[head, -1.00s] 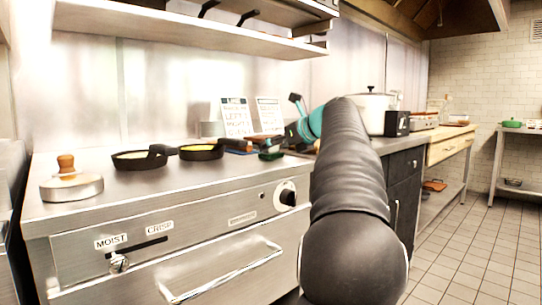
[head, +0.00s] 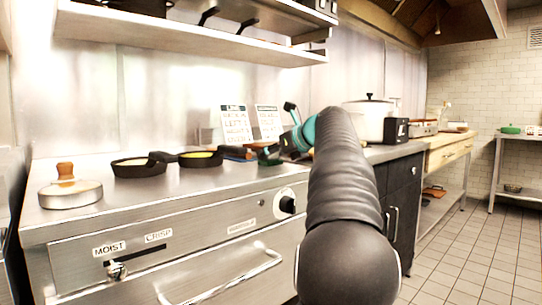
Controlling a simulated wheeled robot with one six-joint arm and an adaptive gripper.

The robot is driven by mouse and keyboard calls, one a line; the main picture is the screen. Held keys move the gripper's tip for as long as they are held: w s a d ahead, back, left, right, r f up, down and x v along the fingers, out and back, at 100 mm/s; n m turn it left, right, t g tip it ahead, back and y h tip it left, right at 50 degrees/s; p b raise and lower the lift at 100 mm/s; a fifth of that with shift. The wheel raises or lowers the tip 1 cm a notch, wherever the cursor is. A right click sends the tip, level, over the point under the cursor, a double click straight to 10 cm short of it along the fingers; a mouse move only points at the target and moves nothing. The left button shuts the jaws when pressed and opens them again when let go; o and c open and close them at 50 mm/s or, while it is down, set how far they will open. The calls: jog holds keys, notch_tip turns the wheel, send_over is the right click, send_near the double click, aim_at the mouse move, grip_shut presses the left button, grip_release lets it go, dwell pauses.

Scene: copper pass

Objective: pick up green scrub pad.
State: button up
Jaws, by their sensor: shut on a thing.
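The green scrub pad (head: 268,160) is a small dark green block near the back right of the steel counter (head: 215,177). My gripper (head: 271,151) is small and dark in the head view, just left of my teal wrist. It is shut on the scrub pad, at the pad's upper side. My dark arm covers the counter to the right. The fingers are too small to make out clearly, and I cannot tell whether the pad touches the counter.
Two black pans (head: 139,166) (head: 201,158) and a round steel press with a wooden knob (head: 70,190) stand to the left. Two printed cards (head: 237,124) (head: 269,121) stand behind. A large pot (head: 370,120) stands right of my arm. A shelf (head: 190,42) hangs above.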

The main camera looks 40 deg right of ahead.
jog(key=r+p, duration=0.1)
jog(key=r, duration=0.2)
jog(key=r+p, duration=0.1)
jog(key=r, duration=0.1)
jog(key=shift+s+d+p, duration=0.25)
jog(key=shift+s+p, duration=0.1)
jog(key=shift+s, duration=0.05)
jog(key=s+d+r+p, duration=0.3)
jog(key=s+d+r, duration=0.2)
jog(key=s, duration=0.4)
jog(key=shift+s+d+r, duration=0.15)
jog(key=shift+s+r, duration=0.05)
jog(key=shift+r, duration=0.2)
